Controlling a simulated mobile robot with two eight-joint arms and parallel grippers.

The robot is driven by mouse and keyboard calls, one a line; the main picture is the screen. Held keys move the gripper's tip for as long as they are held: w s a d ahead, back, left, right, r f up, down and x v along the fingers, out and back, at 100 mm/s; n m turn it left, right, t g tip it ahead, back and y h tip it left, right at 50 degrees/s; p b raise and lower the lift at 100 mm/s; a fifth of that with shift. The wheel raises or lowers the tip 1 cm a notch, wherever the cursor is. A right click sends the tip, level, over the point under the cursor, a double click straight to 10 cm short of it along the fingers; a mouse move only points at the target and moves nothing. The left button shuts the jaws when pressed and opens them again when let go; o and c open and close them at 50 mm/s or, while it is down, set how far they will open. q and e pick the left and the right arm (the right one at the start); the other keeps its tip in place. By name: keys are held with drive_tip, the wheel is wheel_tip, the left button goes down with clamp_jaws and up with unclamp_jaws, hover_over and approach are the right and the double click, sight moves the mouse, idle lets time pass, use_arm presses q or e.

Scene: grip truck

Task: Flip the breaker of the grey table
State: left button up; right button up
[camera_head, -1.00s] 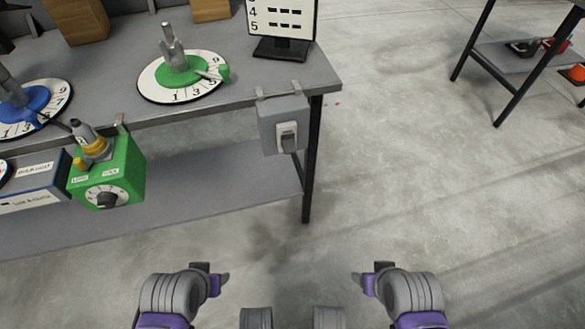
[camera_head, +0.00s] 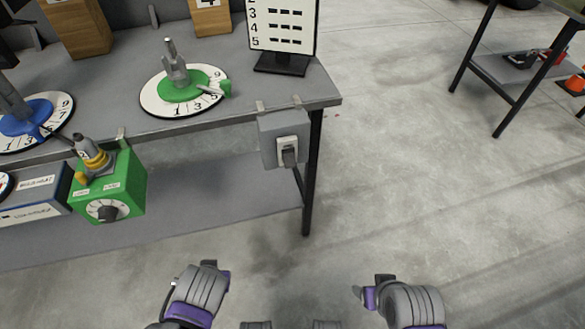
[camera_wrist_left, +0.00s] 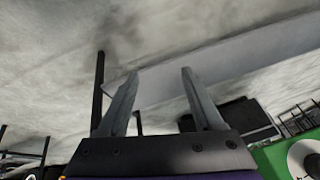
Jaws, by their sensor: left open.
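The grey table (camera_head: 110,95) stands at the left and upper middle of the head view. A grey breaker box (camera_head: 270,140) hangs on its front edge near the right corner. Its dark lever (camera_head: 289,157) sits in a pale switch plate and appears to point down. My left gripper is open and empty in the left wrist view (camera_wrist_left: 157,75). In the head view, its wrist is low, below and left of the breaker, with the fingers mostly hidden. My right gripper (camera_head: 360,292) is at the lower right, apart from the table; its opening is unclear.
A green box (camera_head: 115,185) with a black knob hangs left of the breaker; it also shows in the left wrist view (camera_wrist_left: 275,158). Green (camera_head: 185,92) and blue (camera_head: 25,118) dials and a sign (camera_head: 282,30) stand on top.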

use_arm(q)
drive_tip(key=w+d+r+t+y+p, duration=0.1)
drive_tip(key=w+d+t+y, duration=0.1)
drive_tip(key=w, duration=0.4)
drive_tip(key=n+t+p, duration=0.3)
drive_tip(key=t, duration=0.8)
approach(291, 167)
drive_tip(key=x, duration=0.4)
drive_tip(key=b+x, duration=0.1)
drive_tip(key=x, duration=0.3)
drive_tip(key=shift+w+f, duration=0.2)
drive_tip(key=shift+w, duration=0.15)
clamp_jaws()
